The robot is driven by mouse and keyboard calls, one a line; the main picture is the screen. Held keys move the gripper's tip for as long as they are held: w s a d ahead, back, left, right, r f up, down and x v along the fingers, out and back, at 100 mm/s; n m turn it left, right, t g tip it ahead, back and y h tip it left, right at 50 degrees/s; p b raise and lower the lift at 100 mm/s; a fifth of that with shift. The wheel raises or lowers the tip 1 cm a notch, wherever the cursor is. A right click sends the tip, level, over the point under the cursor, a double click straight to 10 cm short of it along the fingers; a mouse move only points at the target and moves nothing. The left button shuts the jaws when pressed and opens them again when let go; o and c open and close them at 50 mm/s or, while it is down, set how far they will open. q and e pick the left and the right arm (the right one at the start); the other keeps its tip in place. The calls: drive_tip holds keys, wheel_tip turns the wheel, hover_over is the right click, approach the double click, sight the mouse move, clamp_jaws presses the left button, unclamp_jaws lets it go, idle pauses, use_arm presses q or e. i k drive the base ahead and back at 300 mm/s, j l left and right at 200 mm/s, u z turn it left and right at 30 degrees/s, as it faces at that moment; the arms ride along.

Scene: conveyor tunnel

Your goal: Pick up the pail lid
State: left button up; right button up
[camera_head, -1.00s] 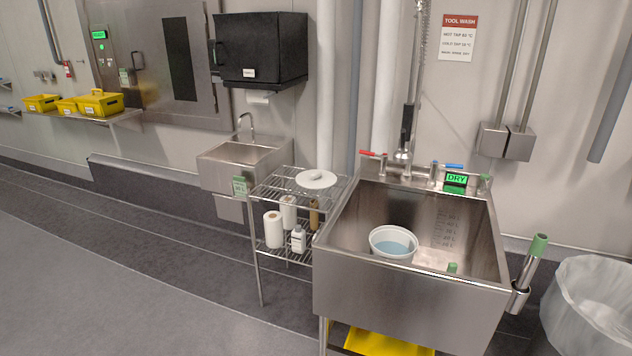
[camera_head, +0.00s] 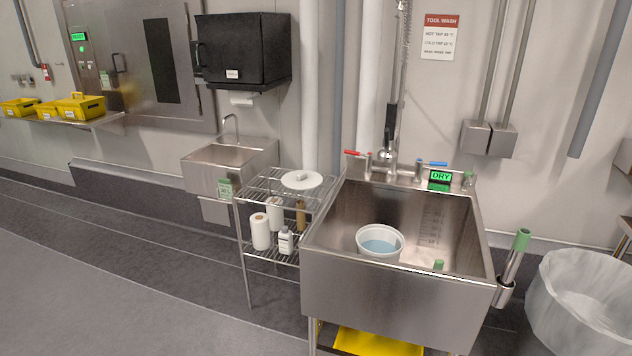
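The white round pail lid (camera_head: 302,181) lies flat on the top shelf of the wire rack (camera_head: 262,193), left of the large steel sink. It has a small raised piece in its middle. A white pail (camera_head: 380,242) with bluish content stands in the large sink. Neither of my grippers shows in the head view, and nothing touches the lid.
The large steel sink (camera_head: 390,310) stands right of the rack, with a DRY display above it. A small hand sink (camera_head: 215,168) is behind the rack. Paper rolls and a bottle (camera_head: 286,240) fill the lower shelf. A lined bin (camera_head: 580,310) is at right. The floor at left is clear.

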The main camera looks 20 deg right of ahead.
sight(299, 180)
drive_tip(key=i+j+z, duration=0.2)
drive_tip(key=i+z, duration=0.15)
drive_tip(key=z, duration=0.15)
drive_tip(key=i+j+z, duration=0.45)
drive_tip(key=k+l, duration=0.1)
